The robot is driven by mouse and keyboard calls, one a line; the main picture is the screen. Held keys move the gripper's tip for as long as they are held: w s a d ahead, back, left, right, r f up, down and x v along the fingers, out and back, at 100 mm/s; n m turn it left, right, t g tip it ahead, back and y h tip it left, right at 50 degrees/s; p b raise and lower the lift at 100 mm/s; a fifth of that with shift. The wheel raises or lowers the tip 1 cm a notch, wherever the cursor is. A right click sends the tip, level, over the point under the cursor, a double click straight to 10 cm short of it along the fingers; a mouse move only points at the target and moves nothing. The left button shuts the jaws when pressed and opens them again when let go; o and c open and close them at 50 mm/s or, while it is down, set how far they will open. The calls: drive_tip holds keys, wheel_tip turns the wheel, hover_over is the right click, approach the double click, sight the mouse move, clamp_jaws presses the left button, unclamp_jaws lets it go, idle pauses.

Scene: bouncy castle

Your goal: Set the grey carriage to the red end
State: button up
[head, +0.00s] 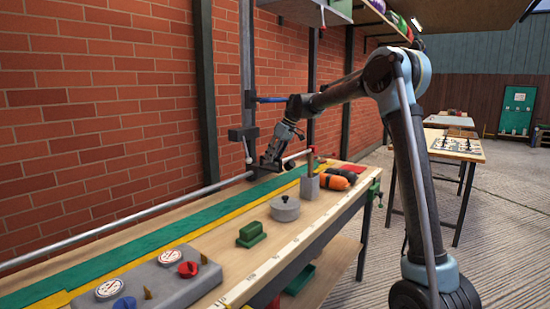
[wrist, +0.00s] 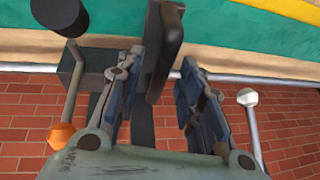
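My gripper (head: 271,160) is low over the far side of the workbench, close to the metal rail (head: 130,221) along the brick wall. In the wrist view my gripper (wrist: 160,92) is open, its fingers spread apart. A dark upright paddle (wrist: 166,45) stands between them, nearer the left finger, with clear space on its right. A dark grey block (wrist: 92,66) sits at the rail beside the left finger; it may be the grey carriage, but I cannot tell for sure.
A gauge panel (head: 150,280) is nearest. A vertical post (head: 246,60) with a blue bar (head: 268,99) rises near my gripper.

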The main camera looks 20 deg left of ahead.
clamp_jaws()
drive_tip(key=shift+w, duration=0.1)
